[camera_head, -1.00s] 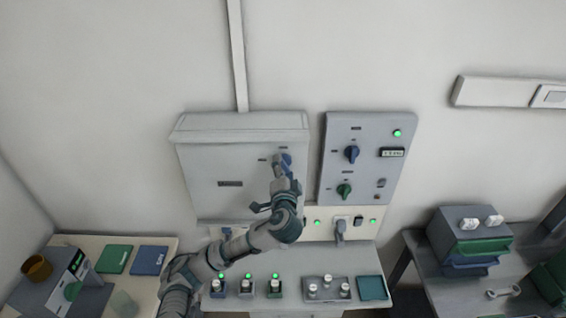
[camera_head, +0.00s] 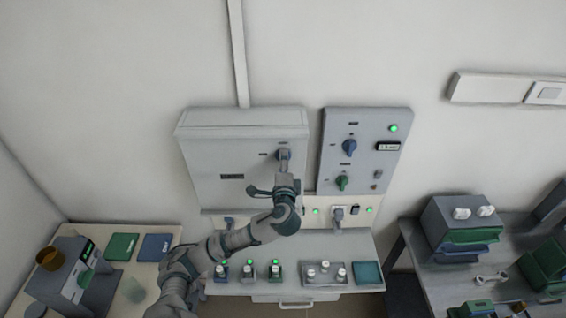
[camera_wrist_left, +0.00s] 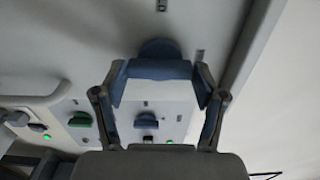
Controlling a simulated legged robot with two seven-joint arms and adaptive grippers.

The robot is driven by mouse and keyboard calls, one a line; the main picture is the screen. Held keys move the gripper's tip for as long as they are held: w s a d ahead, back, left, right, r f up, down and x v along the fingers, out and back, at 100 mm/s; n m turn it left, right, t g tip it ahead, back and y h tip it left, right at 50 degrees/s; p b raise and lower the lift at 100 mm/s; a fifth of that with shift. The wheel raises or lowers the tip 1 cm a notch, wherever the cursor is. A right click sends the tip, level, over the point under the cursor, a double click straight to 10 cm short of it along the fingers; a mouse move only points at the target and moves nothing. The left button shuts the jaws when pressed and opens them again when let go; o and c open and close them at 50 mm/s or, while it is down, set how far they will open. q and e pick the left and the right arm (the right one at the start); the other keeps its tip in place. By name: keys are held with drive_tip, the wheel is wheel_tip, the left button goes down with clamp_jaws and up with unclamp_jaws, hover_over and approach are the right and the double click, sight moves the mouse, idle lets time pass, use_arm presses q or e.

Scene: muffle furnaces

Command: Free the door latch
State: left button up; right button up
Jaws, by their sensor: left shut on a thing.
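The door latch, a blue rotary knob, sits at the upper right of the grey cabinet door (camera_head: 215,172). In the left wrist view the blue latch knob (camera_wrist_left: 158,47) shows straight ahead, with its grip bar between my fingers. My left gripper (camera_head: 284,161) reaches up to the door from below and is shut on the latch; its two fingers also show in the left wrist view (camera_wrist_left: 160,73), one on each side. In the head view the gripper mostly hides the latch. The door looks closed against the cabinet. My right gripper is not in view.
A grey control panel (camera_head: 367,125) with a blue and a green knob is right of the cabinet. Below are a bench (camera_head: 300,252) with green-lit units and a tray of white pieces. Side tables hold a device at left (camera_head: 78,275) and drawers at right (camera_head: 462,225).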

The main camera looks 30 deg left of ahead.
use_arm(q)
drive_tip(key=shift+f, duration=0.3)
drive_tip(key=o, duration=1.1)
drive_tip(key=shift+o, duration=0.2)
drive_tip(key=shift+w, duration=0.15)
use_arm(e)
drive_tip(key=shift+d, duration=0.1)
use_arm(q)
drive_tip(key=shift+r, duration=0.1)
drive_tip(key=v, duration=1.2)
drive_tip(key=shift+a, duration=0.1)
